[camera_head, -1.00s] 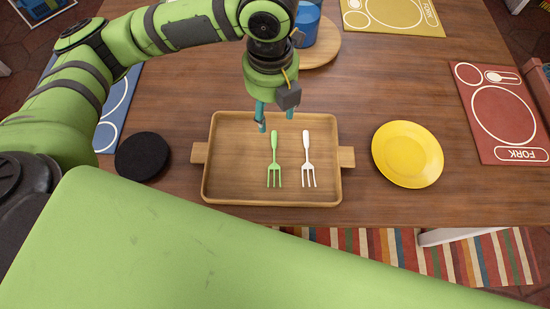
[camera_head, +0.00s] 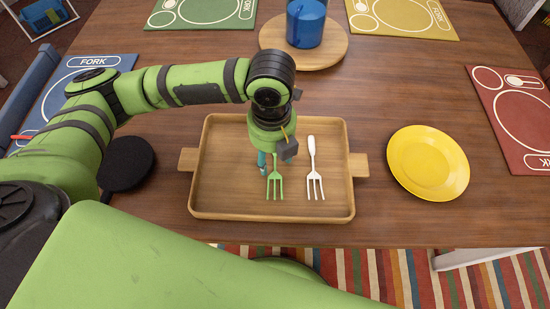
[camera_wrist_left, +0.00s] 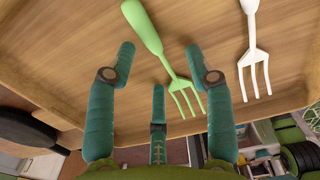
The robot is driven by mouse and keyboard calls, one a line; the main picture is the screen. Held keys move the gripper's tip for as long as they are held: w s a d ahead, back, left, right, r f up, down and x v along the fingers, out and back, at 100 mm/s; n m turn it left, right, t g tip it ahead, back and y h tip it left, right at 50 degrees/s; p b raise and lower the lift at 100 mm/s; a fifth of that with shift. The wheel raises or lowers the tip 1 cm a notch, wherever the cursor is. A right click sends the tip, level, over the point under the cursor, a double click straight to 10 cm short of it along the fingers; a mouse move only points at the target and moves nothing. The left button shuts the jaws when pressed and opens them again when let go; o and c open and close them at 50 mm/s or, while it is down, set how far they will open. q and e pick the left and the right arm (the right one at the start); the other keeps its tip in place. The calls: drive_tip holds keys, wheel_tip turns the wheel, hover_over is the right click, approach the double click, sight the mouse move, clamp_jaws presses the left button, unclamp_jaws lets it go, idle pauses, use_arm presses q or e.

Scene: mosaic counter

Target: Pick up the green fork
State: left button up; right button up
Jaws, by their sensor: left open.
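The green fork (camera_head: 275,185) lies in the wooden tray (camera_head: 230,207) with its tines toward me. My left gripper (camera_head: 268,160) is over the fork in the head view and hides its handle. In the left wrist view, the gripper (camera_wrist_left: 160,62) is open, with its teal fingers spread and nothing between them held. There the green fork (camera_wrist_left: 145,28) runs diagonally past the fingers, its tines close to the right finger. I cannot tell whether they touch. A white fork (camera_head: 312,147) lies in the tray to the right of the green one. My right gripper is not in view.
A yellow plate (camera_head: 428,162) stands right of the tray, and a black round disc (camera_head: 128,165) stands left of it. A blue mug (camera_head: 306,25) is on a round wooden board (camera_head: 335,48) behind. Placemats lie around the table; the wood right of the tray is partly clear.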

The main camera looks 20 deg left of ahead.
use_arm(q)
drive_tip(key=shift+f, duration=0.2)
drive_tip(key=c, duration=1.1)
clamp_jaws()
drive_tip(key=shift+r, duration=0.15)
